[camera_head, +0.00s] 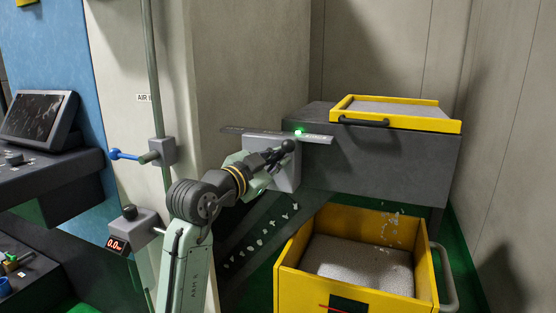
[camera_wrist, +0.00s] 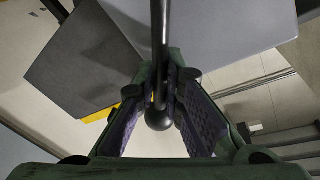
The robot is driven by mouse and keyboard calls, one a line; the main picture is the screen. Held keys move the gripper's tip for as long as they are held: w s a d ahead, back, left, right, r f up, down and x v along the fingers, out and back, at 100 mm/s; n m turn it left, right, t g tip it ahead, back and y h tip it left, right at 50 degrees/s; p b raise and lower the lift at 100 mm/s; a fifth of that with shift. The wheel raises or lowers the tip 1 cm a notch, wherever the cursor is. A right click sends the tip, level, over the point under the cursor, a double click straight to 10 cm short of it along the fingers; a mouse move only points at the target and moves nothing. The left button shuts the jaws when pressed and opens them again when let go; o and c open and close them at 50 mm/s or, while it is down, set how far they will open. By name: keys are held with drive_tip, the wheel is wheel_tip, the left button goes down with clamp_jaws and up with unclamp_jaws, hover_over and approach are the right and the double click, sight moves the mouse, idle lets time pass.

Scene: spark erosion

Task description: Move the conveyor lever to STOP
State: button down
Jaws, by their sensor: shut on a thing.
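The conveyor lever is a dark rod with a round black knob (camera_head: 289,146) at its end. It stands at a light grey box (camera_head: 287,178) on the conveyor's side. In the wrist view the rod and the knob (camera_wrist: 159,118) lie between the two fingers of my gripper (camera_wrist: 160,88). My gripper (camera_head: 276,156) is shut on the lever, with the knob projecting past the fingers. My gripper and arm hide part of the box and the lever's foot. I cannot read any STOP marking.
A green lamp (camera_head: 299,132) glows on the strip above the box. Metal chips lie on the sloping dark conveyor (camera_head: 262,238). A yellow bin (camera_head: 430,262) with grey granules stands below, and a yellow-rimmed tray (camera_head: 452,126) sits on top. A blue-handled valve (camera_head: 126,155) on a pipe is at left.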

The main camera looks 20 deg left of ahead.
idle(0.8)
drive_tip(key=a+n, duration=0.1)
drive_tip(key=a+r+n, duration=0.1)
drive_tip(key=n, duration=0.1)
drive_tip(key=shift+n+t, duration=0.3)
drive_tip(key=shift+t, duration=0.1)
drive_tip(key=shift+w+a+r+n+t+y, duration=0.1)
drive_tip(key=shift+a+n+t+y, duration=0.1)
drive_tip(key=shift+a+n, duration=0.6)
drive_tip(key=shift+a+r+n+t+y, duration=0.15)
drive_tip(key=shift+a+n, duration=0.25)
drive_tip(key=shift+n, duration=0.7)
drive_tip(key=shift+f, duration=0.1)
drive_tip(key=c, duration=1.7)
unclamp_jaws()
